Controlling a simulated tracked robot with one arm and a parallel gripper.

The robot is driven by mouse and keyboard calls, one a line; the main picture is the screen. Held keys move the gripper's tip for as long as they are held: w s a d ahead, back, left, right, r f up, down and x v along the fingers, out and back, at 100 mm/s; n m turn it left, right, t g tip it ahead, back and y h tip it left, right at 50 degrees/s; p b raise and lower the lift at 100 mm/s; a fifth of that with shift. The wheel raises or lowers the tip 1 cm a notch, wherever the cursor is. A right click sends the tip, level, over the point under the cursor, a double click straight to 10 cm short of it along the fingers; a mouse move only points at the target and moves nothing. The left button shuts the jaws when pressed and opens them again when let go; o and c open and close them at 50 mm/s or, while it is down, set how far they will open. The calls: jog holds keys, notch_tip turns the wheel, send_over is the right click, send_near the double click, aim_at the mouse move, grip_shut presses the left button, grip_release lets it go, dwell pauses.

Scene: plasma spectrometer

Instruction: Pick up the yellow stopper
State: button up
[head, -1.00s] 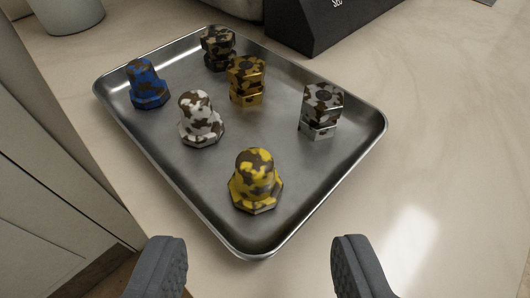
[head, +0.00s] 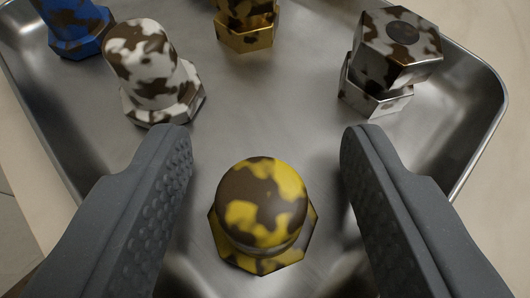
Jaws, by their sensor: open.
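The yellow stopper (head: 262,212) has brown patches, a rounded top and a wide faceted base. It stands upright on the metal tray (head: 265,105), at the bottom middle of the head view. My gripper (head: 266,140) is open and empty. One finger is on each side of the stopper in the picture, with a gap on both sides. The fingertips reach a little farther up the picture than the stopper's top. Whether the fingers are at the stopper's height or above it, I cannot tell.
A white and brown stopper (head: 150,70) stands near the left fingertip. A silver and brown hexagonal piece (head: 392,60) stands near the right fingertip. A gold piece (head: 246,25) and a blue stopper (head: 75,25) are farther back. The tray's raised rim (head: 485,130) runs along the right.

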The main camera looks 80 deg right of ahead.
grip_shut()
jog(key=shift+r, duration=0.15)
